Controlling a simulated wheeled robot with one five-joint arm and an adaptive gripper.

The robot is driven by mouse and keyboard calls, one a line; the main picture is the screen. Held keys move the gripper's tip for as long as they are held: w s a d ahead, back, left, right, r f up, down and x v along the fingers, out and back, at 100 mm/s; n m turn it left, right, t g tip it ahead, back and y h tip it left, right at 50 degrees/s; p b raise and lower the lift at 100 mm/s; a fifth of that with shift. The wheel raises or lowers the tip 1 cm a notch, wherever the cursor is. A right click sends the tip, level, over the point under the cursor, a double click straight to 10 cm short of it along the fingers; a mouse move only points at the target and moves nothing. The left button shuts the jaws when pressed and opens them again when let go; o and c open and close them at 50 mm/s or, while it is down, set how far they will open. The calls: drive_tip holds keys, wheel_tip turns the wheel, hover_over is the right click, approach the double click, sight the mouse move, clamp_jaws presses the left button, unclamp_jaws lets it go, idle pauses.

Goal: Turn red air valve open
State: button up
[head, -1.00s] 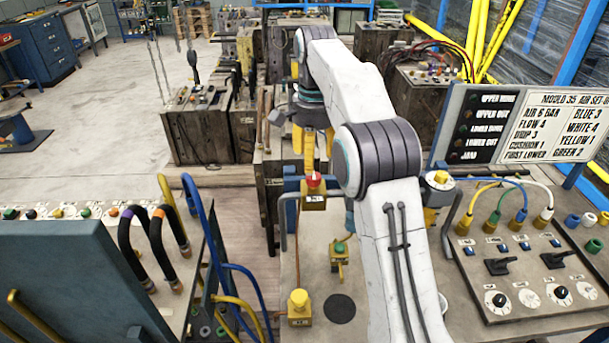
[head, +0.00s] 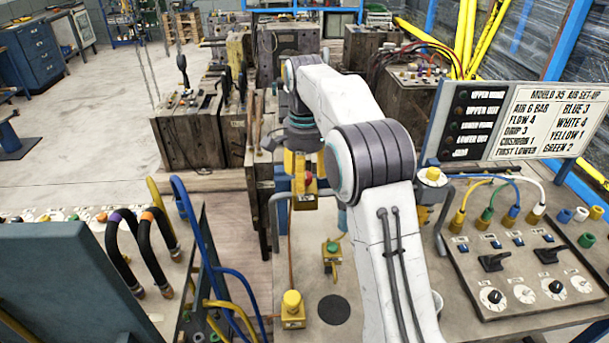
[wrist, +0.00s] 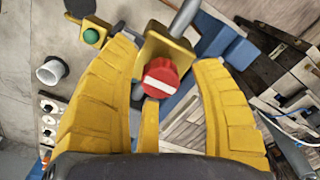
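The red air valve is a round red knob (wrist: 160,78) with a white bar, on a yellow block (wrist: 166,50). In the wrist view the bar lies nearly level across the picture. The knob also shows, partly hidden, in the head view (head: 310,180), just below my gripper (head: 300,174). My gripper (wrist: 168,62) is open, with one yellow finger on each side of the knob and a gap to each. Whether a finger touches the block cannot be told.
A green button (head: 332,247) and a yellow knob (head: 292,298) stand on the bench nearer to me. A control panel (head: 525,270) with hoses and a sign board (head: 550,118) are at the right. A hose cabinet (head: 75,270) is at the left.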

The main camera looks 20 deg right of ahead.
clamp_jaws()
idle(0.3)
